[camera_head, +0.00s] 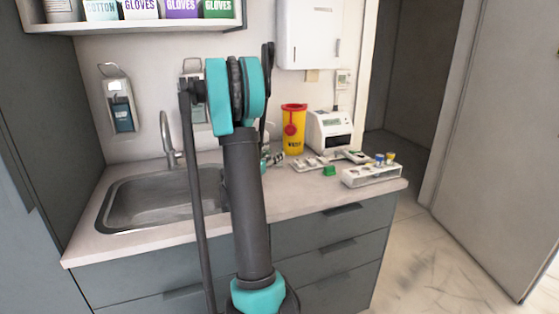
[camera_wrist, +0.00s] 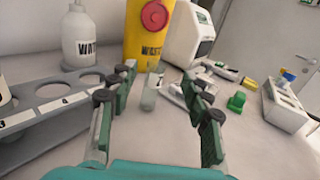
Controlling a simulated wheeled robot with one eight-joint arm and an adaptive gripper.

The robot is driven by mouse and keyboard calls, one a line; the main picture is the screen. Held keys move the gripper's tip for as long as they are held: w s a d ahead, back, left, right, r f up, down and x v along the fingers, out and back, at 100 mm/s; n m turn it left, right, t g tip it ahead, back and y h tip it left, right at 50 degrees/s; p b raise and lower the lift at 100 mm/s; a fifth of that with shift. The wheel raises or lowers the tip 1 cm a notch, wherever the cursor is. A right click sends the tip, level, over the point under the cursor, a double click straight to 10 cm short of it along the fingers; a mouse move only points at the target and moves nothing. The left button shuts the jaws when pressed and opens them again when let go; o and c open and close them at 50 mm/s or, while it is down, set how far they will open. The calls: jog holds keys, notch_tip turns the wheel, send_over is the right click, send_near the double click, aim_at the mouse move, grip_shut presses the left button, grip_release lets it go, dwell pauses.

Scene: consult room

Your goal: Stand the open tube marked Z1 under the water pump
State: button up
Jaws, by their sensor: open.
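My gripper (camera_wrist: 160,84) is open, its green-padded fingers apart, low over the counter in the wrist view. A small clear, open-looking tube (camera_wrist: 149,92) shows between and beyond the fingertips, in front of the yellow bin; I see no gap clearly, so contact cannot be told. No Z1 mark is readable. A white bottle (camera_wrist: 82,40) with lettering starting "WAT" stands behind the grey rack at the left; its top is cut off by the frame, and it may be the water pump. In the head view my arm hides most of this area.
A grey rack (camera_wrist: 62,114) with numbered holes lies left of my fingers. A yellow bin (camera_head: 293,137), white device (camera_head: 330,132), green piece (camera_head: 330,171) and white rack with capped tubes (camera_head: 372,177) stand to the right. The sink (camera_head: 150,205) is at left.

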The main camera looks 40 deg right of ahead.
aim_at(278, 151)
jog(key=shift+x, duration=3.1)
jog(key=shift+w+a, duration=0.1)
jog(key=shift+w, duration=0.05)
jog(key=c, duration=1)
jog(key=shift+o, duration=0.2)
jog(key=shift+r, duration=0.1)
